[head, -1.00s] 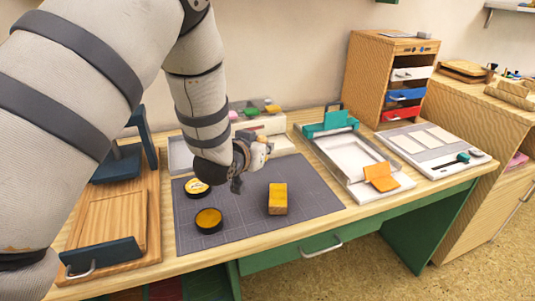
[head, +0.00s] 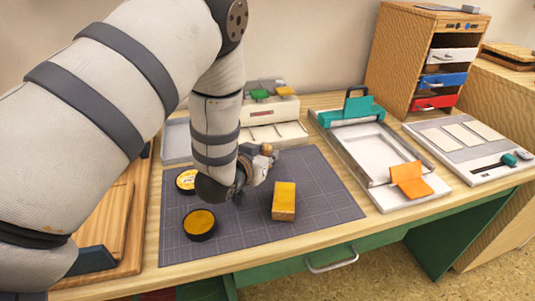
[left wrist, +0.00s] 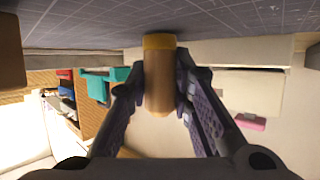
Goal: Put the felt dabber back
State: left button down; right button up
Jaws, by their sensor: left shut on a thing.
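The felt dabber has a tan wooden handle, which shows upright between my fingers in the left wrist view (left wrist: 160,85), with a yellow band at its upper end in that picture. My left gripper (head: 258,168) is shut on it over the grey cutting mat (head: 320,180). In the head view only the dabber's rounded wooden end (head: 266,149) shows; the gripper and wrist hide the rest. An open round black tin with a yellow pad (head: 199,223) lies on the mat, left of and nearer than the gripper. My right gripper is out of view.
A yellow-topped wooden block (head: 284,201) stands on the mat just right of the gripper. A round labelled lid (head: 187,181) lies left, partly behind my wrist. A pale rack (head: 270,132) stands behind; a teal-clamped white tray (head: 355,153) lies right.

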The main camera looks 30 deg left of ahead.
pick_arm(q)
jog(key=c, duration=1.4)
grip_release()
jog(key=shift+f, duration=0.1)
jog(key=shift+r, duration=0.3)
jog(key=p+v, duration=0.2)
jog(key=v, duration=0.9)
jog(key=shift+s+d+r, duration=0.1)
jog(key=shift+s, duration=0.35)
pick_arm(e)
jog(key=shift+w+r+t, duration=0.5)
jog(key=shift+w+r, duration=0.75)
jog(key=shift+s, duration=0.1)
